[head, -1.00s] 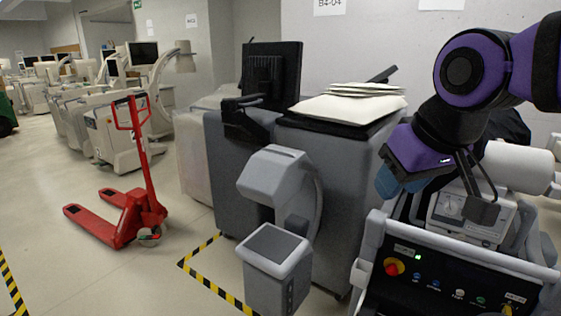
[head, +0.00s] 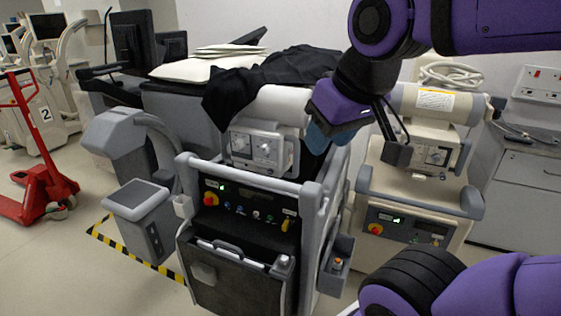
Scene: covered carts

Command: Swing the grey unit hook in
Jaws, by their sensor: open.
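The grey unit (head: 250,187) stands in the middle of the head view. It has a dark front panel with a red knob, small buttons and a green light. A small yellow piece (head: 286,225) sits at the panel's right end; I cannot tell whether it is the hook. No other part reads clearly as a hook. My gripper (head: 332,137) is open, its blue fingers above the unit's right side and right of the white cylinder on top. A dark block on a rod hangs from my arm beside it. I cannot tell whether the fingers touch anything.
A beige unit (head: 412,205) stands close on the right, before a grey cabinet (head: 515,185). A black cover (head: 270,78) drapes behind the grey unit. A grey curved arm with a flat panel (head: 138,200) is at left, over yellow-black floor tape. A red pallet jack (head: 38,180) stands far left.

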